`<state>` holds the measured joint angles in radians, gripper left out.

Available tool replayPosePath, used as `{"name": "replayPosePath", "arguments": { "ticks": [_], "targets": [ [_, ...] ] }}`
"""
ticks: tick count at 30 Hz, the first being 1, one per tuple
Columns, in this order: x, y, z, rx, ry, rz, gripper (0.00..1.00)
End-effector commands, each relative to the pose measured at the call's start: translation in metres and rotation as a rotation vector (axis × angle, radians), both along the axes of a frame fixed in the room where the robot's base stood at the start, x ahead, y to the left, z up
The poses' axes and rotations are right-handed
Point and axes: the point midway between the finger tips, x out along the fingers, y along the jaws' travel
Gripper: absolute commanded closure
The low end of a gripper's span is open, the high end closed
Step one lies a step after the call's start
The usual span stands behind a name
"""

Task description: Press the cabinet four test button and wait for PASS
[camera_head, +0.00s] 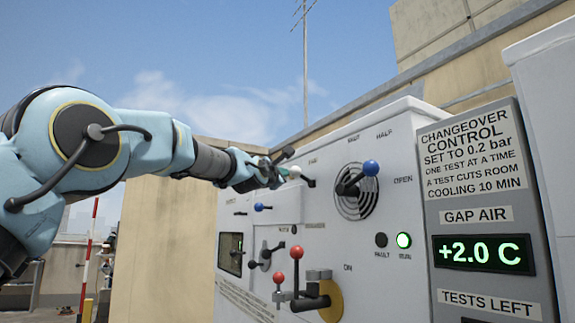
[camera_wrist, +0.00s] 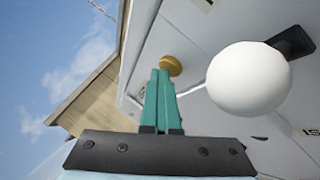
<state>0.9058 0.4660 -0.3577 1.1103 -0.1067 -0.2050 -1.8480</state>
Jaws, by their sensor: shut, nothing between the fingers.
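My gripper (camera_head: 275,172) is shut and empty at the upper front of a white cabinet (camera_head: 395,150). In the wrist view its green fingers (camera_wrist: 160,85) are together. A round brass-coloured piece (camera_wrist: 171,66) shows just beyond the fingertips; I cannot tell whether they touch it or whether it is the test button. A white ball knob on a dark lever (camera_head: 294,172) is close beside the gripper; its ball is large at right in the wrist view (camera_wrist: 250,80). No cabinet number is readable and I see no PASS.
The front has a blue-knob lever (camera_head: 371,168), red-knob levers (camera_head: 297,252), a dark FAULT lamp (camera_head: 381,240) and a lit green lamp (camera_head: 404,240). A grey panel on the right has a display (camera_head: 484,253) reading +2.0 C under GAP AIR. Open sky is above.

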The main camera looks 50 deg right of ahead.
Motion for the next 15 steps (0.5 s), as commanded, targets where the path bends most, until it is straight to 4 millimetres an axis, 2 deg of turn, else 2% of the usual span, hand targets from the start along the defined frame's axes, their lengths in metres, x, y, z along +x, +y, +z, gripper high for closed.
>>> {"name": "replayPosePath", "arguments": {
  "ticks": [7, 15],
  "targets": [
    [0.0, 0.001, -0.002, 0.001, 0.002, -0.003, 1.0],
    [0.009, 0.012, -0.002, 0.0, 0.001, -0.002, 1.0]
  ]
}}
